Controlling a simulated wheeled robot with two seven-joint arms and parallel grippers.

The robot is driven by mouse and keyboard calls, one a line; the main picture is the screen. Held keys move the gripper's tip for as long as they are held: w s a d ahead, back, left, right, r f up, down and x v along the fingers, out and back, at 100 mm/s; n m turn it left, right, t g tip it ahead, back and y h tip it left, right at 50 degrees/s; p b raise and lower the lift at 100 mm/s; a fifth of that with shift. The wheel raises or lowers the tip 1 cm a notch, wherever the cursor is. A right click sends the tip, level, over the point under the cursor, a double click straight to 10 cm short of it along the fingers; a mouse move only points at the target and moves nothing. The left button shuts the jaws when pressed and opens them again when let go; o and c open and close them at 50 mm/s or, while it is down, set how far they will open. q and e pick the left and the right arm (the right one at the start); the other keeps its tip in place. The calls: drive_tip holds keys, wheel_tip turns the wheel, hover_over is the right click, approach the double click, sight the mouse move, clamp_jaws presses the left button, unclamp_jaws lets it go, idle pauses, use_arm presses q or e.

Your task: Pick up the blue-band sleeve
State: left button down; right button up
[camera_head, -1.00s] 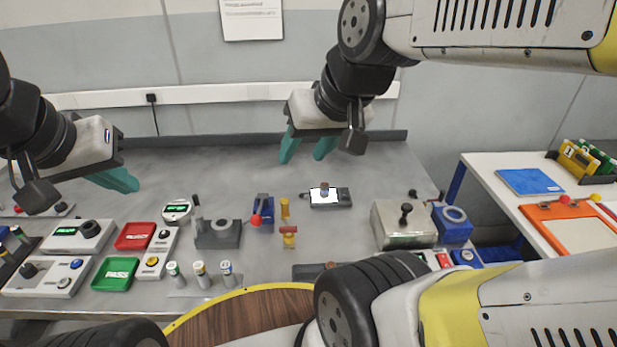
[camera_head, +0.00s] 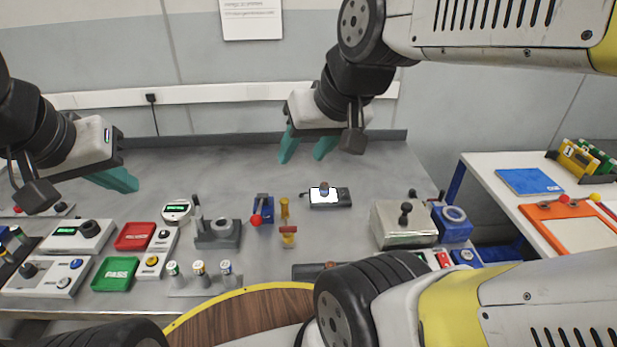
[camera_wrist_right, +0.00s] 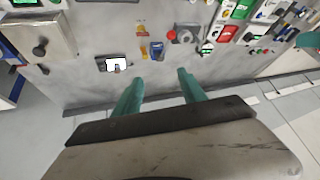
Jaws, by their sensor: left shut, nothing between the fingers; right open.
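Three small white sleeves stand upright in a row on a grey holder (camera_head: 203,286) at the front of the bench. The blue-band sleeve (camera_head: 225,269) is the right one. The orange-yellow-band sleeve (camera_head: 198,270) is in the middle and the green-band sleeve (camera_head: 173,270) is on the left. My left gripper (camera_head: 124,182) is shut and empty, above the bench at the left, well apart from the sleeves. My right gripper (camera_head: 304,150) is open and empty above the back of the bench; its spread fingers also show in the right wrist view (camera_wrist_right: 157,92). I cannot make out the sleeves in that view.
Green (camera_head: 116,273) and red (camera_head: 135,236) trays and button boxes lie left of the sleeves. A grey fixture with a post (camera_head: 217,240), a blue device (camera_head: 263,212) and a yellow piece (camera_head: 288,238) stand behind them. A metal box (camera_head: 403,226) is at right. The bench's back middle is mostly clear.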

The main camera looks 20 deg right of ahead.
drive_tip(key=w+d+f+g+h, duration=0.1)
drive_tip(key=w+d+f+h, duration=0.15)
drive_tip(key=w, duration=0.55)
drive_tip(key=m+g, duration=0.1)
drive_tip(key=g, duration=0.3)
hover_over(325, 184)
wheel_tip(325, 184, down, 19)
drive_tip(key=shift+s+f, duration=0.1)
drive_tip(key=shift+s, duration=0.05)
drive_tip(key=f, duration=0.8)
drive_tip(key=shift+w+a, duration=0.1)
drive_tip(key=shift+w, duration=0.1)
clamp_jaws()
